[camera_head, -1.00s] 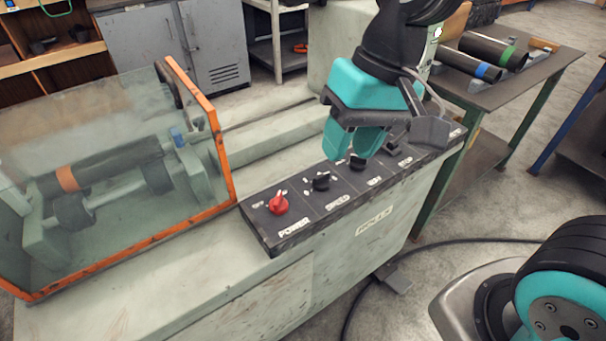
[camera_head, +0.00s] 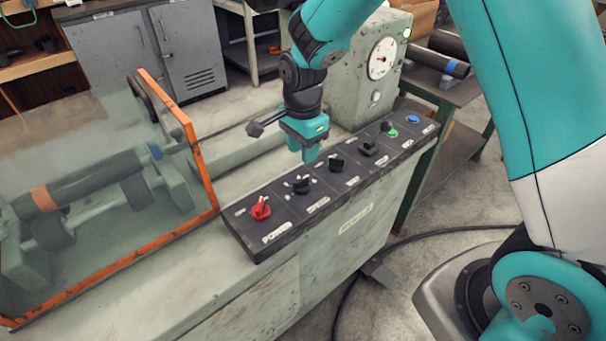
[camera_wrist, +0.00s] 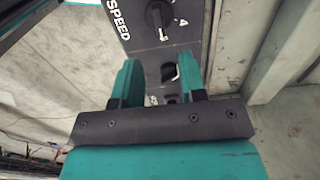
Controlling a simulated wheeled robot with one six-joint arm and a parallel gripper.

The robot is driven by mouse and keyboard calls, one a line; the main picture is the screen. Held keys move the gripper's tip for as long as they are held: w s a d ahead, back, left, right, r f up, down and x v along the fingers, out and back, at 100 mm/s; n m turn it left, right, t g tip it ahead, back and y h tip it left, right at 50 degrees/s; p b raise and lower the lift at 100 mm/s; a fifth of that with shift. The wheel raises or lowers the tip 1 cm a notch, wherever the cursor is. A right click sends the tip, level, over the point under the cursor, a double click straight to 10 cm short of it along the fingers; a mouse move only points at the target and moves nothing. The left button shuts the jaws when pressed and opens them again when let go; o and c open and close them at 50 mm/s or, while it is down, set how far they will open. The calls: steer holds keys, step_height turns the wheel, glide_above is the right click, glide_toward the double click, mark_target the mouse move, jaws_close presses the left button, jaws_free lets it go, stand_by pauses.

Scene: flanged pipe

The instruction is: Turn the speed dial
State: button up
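The speed dial (camera_head: 302,185) is a black knob on the dark sloping panel, just right of the red power knob. In the wrist view the speed dial (camera_wrist: 158,15) is at the top edge, beside the word SPEED and the numeral 4, beyond my fingertips. My gripper (camera_head: 309,153) points down above and behind the panel, near the speed dial and the black knob to its right, apart from both as far as I can tell. In the wrist view my gripper (camera_wrist: 160,80) has two teal fingers spread apart with a dark knob partly visible between them.
The red power knob (camera_head: 261,208), other black knobs (camera_head: 337,163) and a blue button (camera_head: 412,118) share the panel (camera_head: 270,240). An orange-framed clear guard (camera_head: 190,150) stands left. A grey gauge housing (camera_head: 365,75) rises behind the panel's right part.

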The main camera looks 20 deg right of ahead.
mark_target(303, 178)
step_height(303, 178, down, 8)
steer(key=shift+f+p, duration=0.25)
steer(key=shift+p, duration=0.05)
jaws_close()
